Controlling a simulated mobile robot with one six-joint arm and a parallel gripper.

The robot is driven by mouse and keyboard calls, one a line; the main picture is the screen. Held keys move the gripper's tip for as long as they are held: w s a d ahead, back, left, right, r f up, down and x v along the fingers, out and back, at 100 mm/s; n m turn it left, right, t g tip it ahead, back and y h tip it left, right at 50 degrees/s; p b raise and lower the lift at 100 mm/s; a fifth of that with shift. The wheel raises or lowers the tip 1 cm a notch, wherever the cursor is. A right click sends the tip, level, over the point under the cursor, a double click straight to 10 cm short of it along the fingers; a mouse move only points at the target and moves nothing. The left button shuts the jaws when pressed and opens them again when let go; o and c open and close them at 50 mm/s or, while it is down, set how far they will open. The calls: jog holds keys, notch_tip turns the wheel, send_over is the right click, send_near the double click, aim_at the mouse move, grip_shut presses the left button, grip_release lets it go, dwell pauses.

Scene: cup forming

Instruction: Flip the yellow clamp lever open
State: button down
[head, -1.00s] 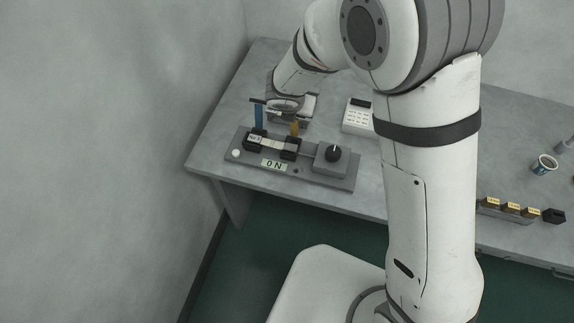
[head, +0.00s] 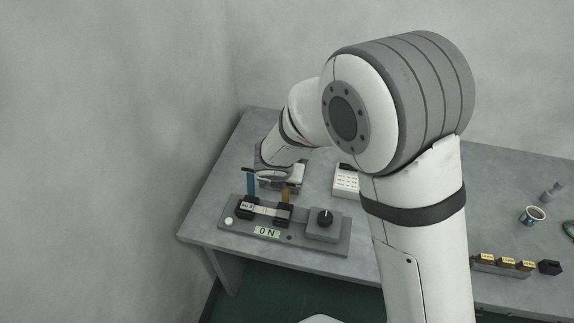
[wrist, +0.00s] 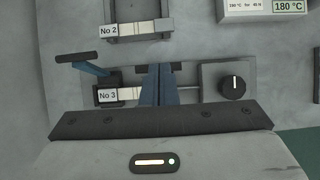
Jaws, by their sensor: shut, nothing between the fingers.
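The yellow clamp lever (head: 286,194) stands roughly upright on the right black clamp block (head: 282,214) of the grey fixture (head: 325,248). A blue lever (head: 250,184) with a dark crossbar stands on the left block, and also shows in the wrist view (wrist: 88,64). My gripper (wrist: 158,85) is shut and empty, its fingers together over the right side of the fixture. In the head view it is just behind the levers, its fingertips mostly hidden. In the wrist view no yellow shows; the fingers cover that spot. I cannot tell whether they touch the lever.
A black knob (head: 325,217) sits on a grey box right of the clamps. An "ON" plate (head: 267,232) and a white button (head: 228,221) are at the front. A white keypad device (head: 346,181) stands behind. A second "No 2" fixture (wrist: 138,28) shows above in the wrist view.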

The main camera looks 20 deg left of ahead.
notch_tip(320, 180, up, 11)
jog(key=p, duration=0.2)
jog(key=shift+s+r+p, duration=0.2)
jog(key=shift+s+p, duration=0.1)
jog(key=shift+s, duration=0.05)
